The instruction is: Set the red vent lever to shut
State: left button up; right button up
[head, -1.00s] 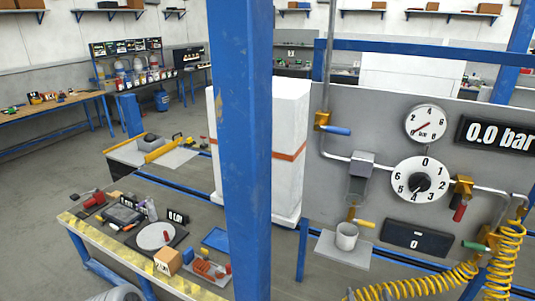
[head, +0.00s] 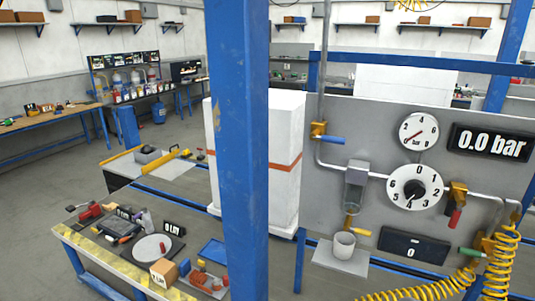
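The red vent lever (head: 455,219) is at the right of the grey panel (head: 285,118). It hangs down from a brass valve (head: 458,191) on the pipe, tilted slightly with its lower end to the left. A white dial numbered 0 to 6 (head: 414,189) is just left of that valve, its black pointer near 4. A smaller gauge (head: 418,131) above it has a red needle. The display (head: 490,142) reads 0.0 bar. Neither of my grippers is in view.
A blue lever (head: 330,140), a yellow lever (head: 358,232) and a green lever (head: 470,252) are on the same pipework. Coiled yellow hose (head: 498,257) hangs below right. A blue post (head: 238,150) stands left of the panel. A cluttered bench (head: 75,235) is at lower left.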

aim_at(455, 219)
jog(key=k, duration=0.5)
jog(key=z, duration=0.2)
jog(key=i, duration=0.4)
jog(key=z, duration=1.15)
jog(key=k, duration=0.55)
jog(key=z, duration=0.3)
jog(key=i, duration=1)
jog(key=z, duration=0.45)
